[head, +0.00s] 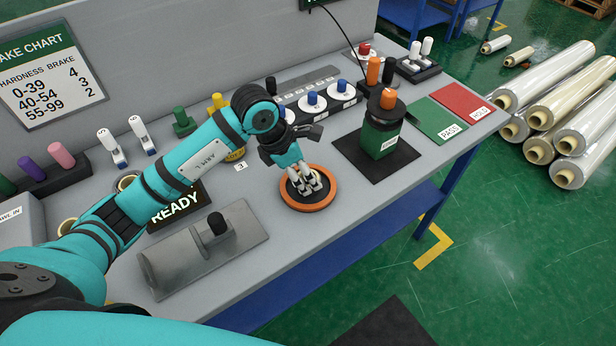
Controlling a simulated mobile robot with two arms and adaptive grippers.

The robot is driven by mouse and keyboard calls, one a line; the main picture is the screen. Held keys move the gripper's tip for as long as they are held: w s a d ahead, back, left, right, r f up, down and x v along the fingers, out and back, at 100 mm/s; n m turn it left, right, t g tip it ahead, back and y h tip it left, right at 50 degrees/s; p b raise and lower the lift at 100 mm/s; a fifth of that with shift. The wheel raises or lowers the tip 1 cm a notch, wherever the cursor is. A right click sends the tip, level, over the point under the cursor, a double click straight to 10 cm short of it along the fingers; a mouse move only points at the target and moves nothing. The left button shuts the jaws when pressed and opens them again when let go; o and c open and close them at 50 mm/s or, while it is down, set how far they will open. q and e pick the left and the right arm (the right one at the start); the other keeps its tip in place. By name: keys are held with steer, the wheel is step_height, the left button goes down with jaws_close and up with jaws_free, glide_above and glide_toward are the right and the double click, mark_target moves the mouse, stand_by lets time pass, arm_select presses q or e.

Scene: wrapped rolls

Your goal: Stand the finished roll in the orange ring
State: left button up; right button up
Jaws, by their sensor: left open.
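The orange ring (333,192) lies flat on the grey bench, with a dark inside. My left gripper (304,188) points down over the middle of the ring, its fingers apart and low at the ring's surface. I see no roll clearly standing in the ring; the fingers cover part of its middle. A small roll with a tan end (68,226) shows partly behind my left arm, and another round end (127,182) shows near the READY sign. I cannot tell which roll is the finished one. My right gripper is out of view.
A grey fixture with a black knob (205,248) stands left of the ring. A green block with a black top (379,138) stands on a dark mat to the right. Green PASS (437,120) and red HOLD (463,104) pads lie beyond. Large wrapped rolls (560,105) lie on the floor.

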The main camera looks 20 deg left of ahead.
arm_select(q)
steer(key=v, duration=0.9)
steer(key=shift+r+b, duration=0.15)
steer(key=shift+b, duration=0.25)
